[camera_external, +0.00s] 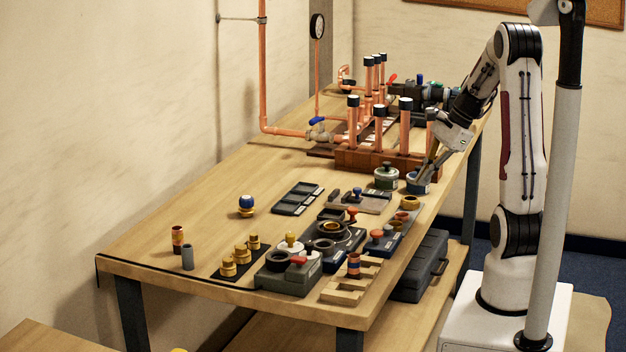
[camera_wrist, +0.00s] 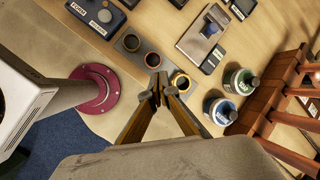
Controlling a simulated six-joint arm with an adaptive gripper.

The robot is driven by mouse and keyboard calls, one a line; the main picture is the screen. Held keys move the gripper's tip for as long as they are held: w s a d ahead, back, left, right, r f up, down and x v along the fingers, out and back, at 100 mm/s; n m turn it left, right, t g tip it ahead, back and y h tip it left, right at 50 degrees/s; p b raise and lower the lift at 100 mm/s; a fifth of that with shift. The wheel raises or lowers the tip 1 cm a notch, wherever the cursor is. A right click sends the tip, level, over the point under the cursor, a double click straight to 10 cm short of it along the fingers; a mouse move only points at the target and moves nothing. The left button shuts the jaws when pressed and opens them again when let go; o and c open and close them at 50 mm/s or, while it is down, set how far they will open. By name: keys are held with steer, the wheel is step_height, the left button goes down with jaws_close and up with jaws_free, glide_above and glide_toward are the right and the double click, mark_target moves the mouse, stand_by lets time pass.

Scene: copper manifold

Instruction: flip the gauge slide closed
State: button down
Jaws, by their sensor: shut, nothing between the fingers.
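A flat grey plate with a blue knob (camera_external: 354,194) lies near the middle of the table. It also shows at the top of the wrist view (camera_wrist: 204,40). It may be the gauge slide, but I cannot tell for sure, nor whether it is open or closed. My gripper (camera_external: 418,184) points down at the table's right side, to the right of the plate, in front of the blue-labelled tin. In the wrist view my gripper (camera_wrist: 158,91) is shut and empty, beside a yellow-rimmed ring (camera_wrist: 181,82). Its tips hide part of the surface below.
A green-labelled tin (camera_wrist: 243,81) and a blue-labelled tin (camera_wrist: 222,112) stand right of the fingers in the wrist view. A wooden rack (camera_external: 372,163) with upright copper pipes is behind them. Dark-topped blocks (camera_external: 335,240) crowd the front. The table's left side is mostly clear.

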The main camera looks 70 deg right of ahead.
steer(key=w+d+r+m+t, duration=0.2)
steer(key=w+d+r+m, duration=0.1)
steer(key=m, duration=0.5)
steer(key=shift+w+d+m+h, duration=0.3)
steer(key=shift+w+d+m, duration=0.1)
steer(key=shift+w+d, duration=0.55)
steer(key=shift+s, duration=0.1)
steer(key=shift+f, duration=0.15)
steer(key=x, duration=0.9)
steer(key=shift+w+f, duration=0.25)
steer(key=shift+w, duration=0.15)
steer(key=w, duration=0.2)
steer(key=shift+w+a+f, duration=0.25)
steer(key=shift+w, duration=0.1)
steer(key=shift+w+f, duration=0.1)
steer(key=shift+w, duration=0.55)
